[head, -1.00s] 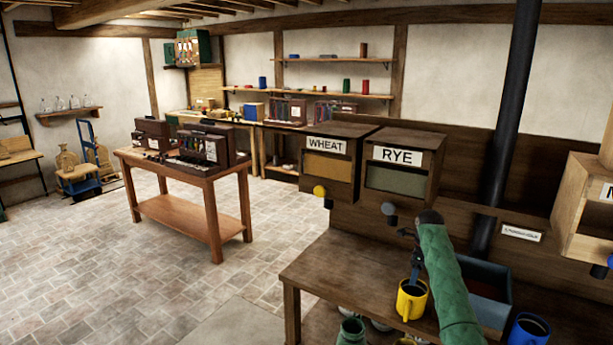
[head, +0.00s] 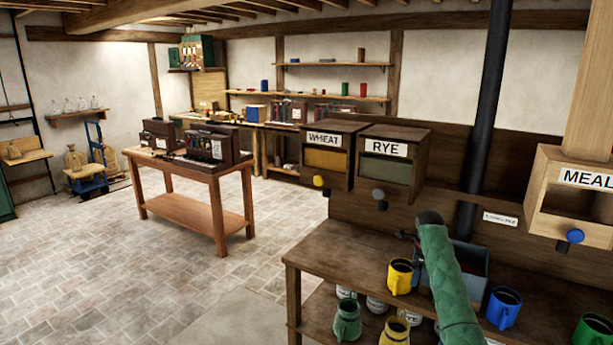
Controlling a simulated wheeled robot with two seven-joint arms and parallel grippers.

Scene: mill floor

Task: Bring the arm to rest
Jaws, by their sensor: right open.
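My right arm (head: 450,290), in a green sleeve, comes in from the lower right and reaches up over the wooden bench. My right gripper (head: 407,236) shows small and dark at the left of the wrist, above the bench top. It is open, with nothing seen between its fingers. A yellow mug (head: 399,278) stands upright on the bench below it, apart from it. My left gripper is out of view.
WHEAT bin (head: 326,159), RYE bin (head: 388,176) and MEAL bin (head: 574,209) line the back. A grey-blue box (head: 475,262) is partly hidden behind my arm. A blue mug (head: 503,307) and green mug (head: 592,331) stand right. Open floor (head: 130,270) lies left.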

